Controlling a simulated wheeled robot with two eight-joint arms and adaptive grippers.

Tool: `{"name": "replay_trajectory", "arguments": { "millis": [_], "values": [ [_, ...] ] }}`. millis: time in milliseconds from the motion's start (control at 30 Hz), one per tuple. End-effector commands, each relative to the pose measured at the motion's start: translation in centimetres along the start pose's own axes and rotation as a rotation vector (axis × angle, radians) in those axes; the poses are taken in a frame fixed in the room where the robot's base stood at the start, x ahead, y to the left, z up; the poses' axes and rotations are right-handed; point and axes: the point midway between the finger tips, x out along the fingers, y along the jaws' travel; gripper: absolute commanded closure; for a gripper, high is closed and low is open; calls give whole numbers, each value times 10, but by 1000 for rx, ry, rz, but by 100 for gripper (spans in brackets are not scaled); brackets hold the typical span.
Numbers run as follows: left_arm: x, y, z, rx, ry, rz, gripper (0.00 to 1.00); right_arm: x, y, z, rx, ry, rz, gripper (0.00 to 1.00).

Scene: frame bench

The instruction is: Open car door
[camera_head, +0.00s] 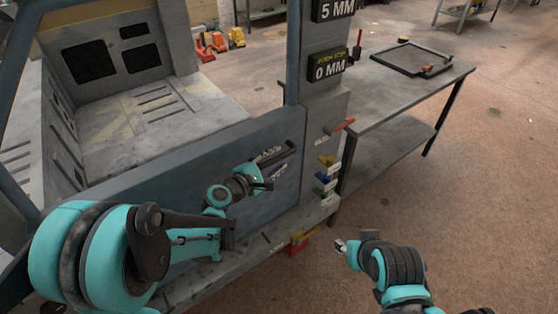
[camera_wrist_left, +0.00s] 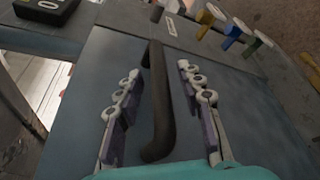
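The car door (camera_head: 135,197) is a blue-grey panel in a grey frame, and it looks closed against the post on its right. Its handle (camera_head: 285,152) is a dark bar near the door's right end. My left gripper (camera_head: 266,170) is at the handle. In the left wrist view, the open fingers of my left gripper (camera_wrist_left: 159,72) stand on either side of the dark handle (camera_wrist_left: 157,105), with visible gaps on both sides. My right gripper (camera_head: 341,245) is low at right, away from the door, with nothing visible in it; its opening is too small to judge.
The post carries displays reading 5 MM (camera_head: 333,9) and 0 MM (camera_head: 328,68), a red-tipped lever (camera_head: 343,126) and coloured tabs (camera_head: 325,178). A grey table (camera_head: 395,95) with a dark tray (camera_head: 410,59) stands to the right. Floor at lower right is clear.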

Motion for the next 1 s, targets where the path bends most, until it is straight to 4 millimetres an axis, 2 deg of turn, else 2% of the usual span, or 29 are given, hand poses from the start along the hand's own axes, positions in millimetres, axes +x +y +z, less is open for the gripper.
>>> {"name": "replay_trajectory", "arguments": {
  "millis": [133,400,433,500,567,833,1000],
  "values": [
    [11,0,0,0,0,0,62,3,0,2,0,0,0,60],
    [13,0,0,0,1,0,62,3,0,2,0,0,0,60],
    [13,0,0,0,1,0,68,3,0,2,0,0,0,60],
    [13,0,0,1,0,0,86,3,0,2,0,0,0,60],
    [13,0,0,1,0,0,100,3,0,2,0,0,0,60],
    [13,-1,2,2,-3,-3,100,3,0,2,0,0,0,60],
    [15,-8,13,9,-32,-22,100,3,0,2,0,0,0,60]
  ]
}}
